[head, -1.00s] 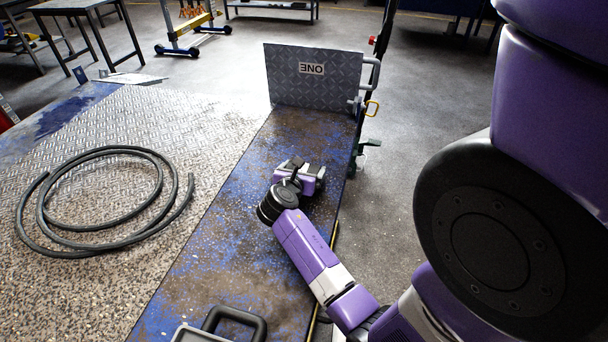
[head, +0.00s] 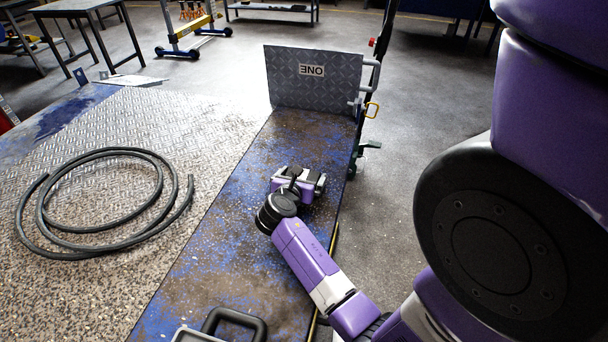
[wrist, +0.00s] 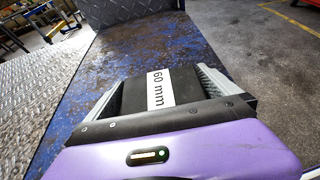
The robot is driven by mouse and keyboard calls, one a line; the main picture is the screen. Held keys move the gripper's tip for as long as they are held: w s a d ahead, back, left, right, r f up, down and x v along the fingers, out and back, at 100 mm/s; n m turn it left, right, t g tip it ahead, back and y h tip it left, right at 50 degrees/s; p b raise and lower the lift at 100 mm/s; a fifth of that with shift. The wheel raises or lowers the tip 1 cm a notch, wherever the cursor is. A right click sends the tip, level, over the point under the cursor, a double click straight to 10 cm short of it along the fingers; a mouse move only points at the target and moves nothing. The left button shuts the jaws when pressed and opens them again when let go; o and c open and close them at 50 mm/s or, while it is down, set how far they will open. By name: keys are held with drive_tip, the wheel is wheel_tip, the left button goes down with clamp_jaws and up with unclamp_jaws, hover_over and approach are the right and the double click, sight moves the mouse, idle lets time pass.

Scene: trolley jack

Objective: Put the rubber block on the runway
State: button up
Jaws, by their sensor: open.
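The rubber block is the black piece with a white "60 mm" label (wrist: 163,88) in the wrist view. It lies between the two grey fingers of my gripper (head: 304,182), which are open and stand close on either side of it. I cannot tell whether either finger touches it. In the head view I cannot make out the block clearly at my gripper. The runway looks to be the worn blue and brown strip (head: 225,235), which also fills the middle of the wrist view (wrist: 145,50). My gripper is over this strip, near its right edge.
An upright tread-plate panel marked "ONE" (head: 312,85) stands across the strip's far end. A coiled black hose (head: 105,235) lies on the tread plate at the left. A case with a black handle (head: 235,322) is at the near end. Grey floor is open at the right.

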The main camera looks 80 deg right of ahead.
drive_tip(key=p+v, duration=0.1)
drive_tip(key=v, duration=0.9)
drive_tip(key=shift+a+r, duration=0.15)
drive_tip(key=shift+a, duration=0.15)
